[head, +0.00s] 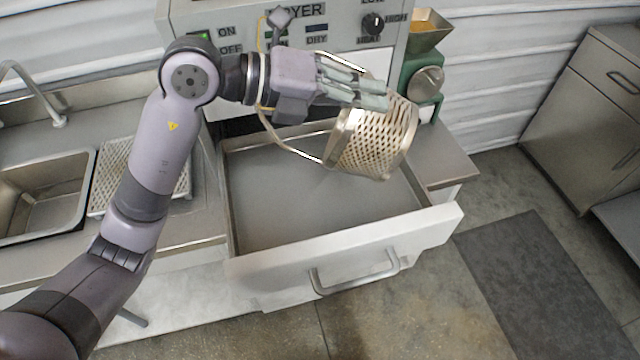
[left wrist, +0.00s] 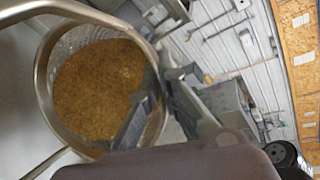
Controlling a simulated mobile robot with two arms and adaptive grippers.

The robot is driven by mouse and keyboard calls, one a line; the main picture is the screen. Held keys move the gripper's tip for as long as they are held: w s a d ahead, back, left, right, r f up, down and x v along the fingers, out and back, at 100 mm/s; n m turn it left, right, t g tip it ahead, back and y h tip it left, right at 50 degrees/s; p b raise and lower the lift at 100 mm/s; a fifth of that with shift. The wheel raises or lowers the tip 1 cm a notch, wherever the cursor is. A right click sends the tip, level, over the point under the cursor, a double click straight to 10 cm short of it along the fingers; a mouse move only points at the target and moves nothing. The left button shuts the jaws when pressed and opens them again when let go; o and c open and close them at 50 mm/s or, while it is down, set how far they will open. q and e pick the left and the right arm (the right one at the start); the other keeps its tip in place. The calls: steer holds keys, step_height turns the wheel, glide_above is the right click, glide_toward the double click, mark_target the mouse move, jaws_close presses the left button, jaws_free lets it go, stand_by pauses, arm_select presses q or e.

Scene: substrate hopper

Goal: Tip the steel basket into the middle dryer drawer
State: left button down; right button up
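The steel basket (head: 372,145), perforated and with a wire handle, hangs above the open dryer drawer (head: 345,275). It looks tilted in the head view, with its handle side to the left. My left gripper (head: 355,88) is at the basket's upper edge, its fingers shut on the basket rim. In the left wrist view, brown granular substrate (left wrist: 100,85) lies inside the basket (left wrist: 42,75), and the fingers (left wrist: 155,105) are at its right rim. The drawer floor I can see is bare. The part behind the basket is hidden. My right gripper is not in view.
The dryer's control panel (head: 345,25) rises just behind the gripper. A green machine with a hopper (head: 428,35) stands right of it. A sink (head: 45,195) and a perforated tray (head: 110,170) are at left. A dark mat (head: 545,280) lies on the floor.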

arm_select(q)
steer(key=w+a+r+n+t+h+b, duration=0.1)
steer(key=w+a+r+n+h+b, duration=0.1)
steer(key=a+h+b, duration=0.5)
steer(key=shift+a+r+n+t+b, duration=0.4)
steer(key=shift+a+n, duration=0.3)
steer(key=shift+a, duration=0.8)
steer(key=shift+d, duration=0.1)
